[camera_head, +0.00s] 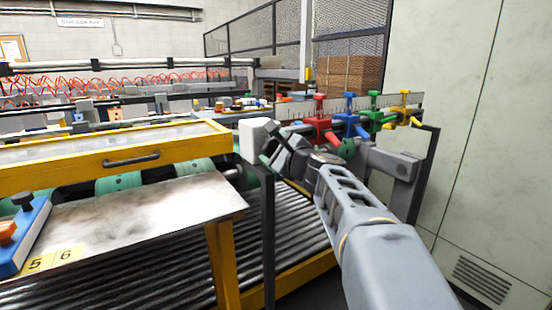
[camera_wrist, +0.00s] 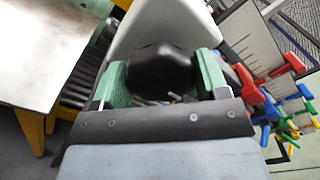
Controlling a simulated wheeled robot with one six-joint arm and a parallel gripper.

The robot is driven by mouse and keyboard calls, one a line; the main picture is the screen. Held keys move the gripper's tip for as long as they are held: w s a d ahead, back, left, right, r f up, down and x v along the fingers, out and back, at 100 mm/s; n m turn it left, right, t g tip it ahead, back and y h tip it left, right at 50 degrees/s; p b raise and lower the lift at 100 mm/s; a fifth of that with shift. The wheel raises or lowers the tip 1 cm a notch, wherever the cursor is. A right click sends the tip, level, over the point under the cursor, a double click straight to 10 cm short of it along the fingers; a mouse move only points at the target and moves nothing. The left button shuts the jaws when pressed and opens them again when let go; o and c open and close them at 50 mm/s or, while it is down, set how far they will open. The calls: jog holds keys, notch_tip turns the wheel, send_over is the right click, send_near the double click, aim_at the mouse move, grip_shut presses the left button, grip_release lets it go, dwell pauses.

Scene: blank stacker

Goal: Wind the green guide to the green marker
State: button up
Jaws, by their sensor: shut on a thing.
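My gripper (camera_head: 272,150) is shut on a black rounded knob (camera_wrist: 165,68) beside a white housing (camera_head: 257,137). In the wrist view the green-padded fingers sit on either side of the knob, and the white housing (camera_wrist: 150,24) is just beyond it. The green guide (camera_head: 375,116) is on the rail right of my gripper, between the blue and yellow guides, in front of a pale ruled scale (camera_head: 296,109). Green also shows among the guides at the right of the wrist view (camera_wrist: 307,90). I cannot make out the green marker separately from the guide.
Red (camera_head: 321,122), blue (camera_head: 350,119) and yellow (camera_head: 405,113) guides share the rail. A yellow-framed cover (camera_head: 110,160) and metal sheet (camera_head: 150,208) are at left, above rollers (camera_head: 290,235). A blue block with orange and black knobs (camera_head: 28,235) is front left. A pale cabinet (camera_head: 480,150) stands right.

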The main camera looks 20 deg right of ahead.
jog(key=shift+n+b, duration=0.3)
dwell(0.4)
jog(key=o, duration=0.9)
jog(key=shift+s, duration=0.1)
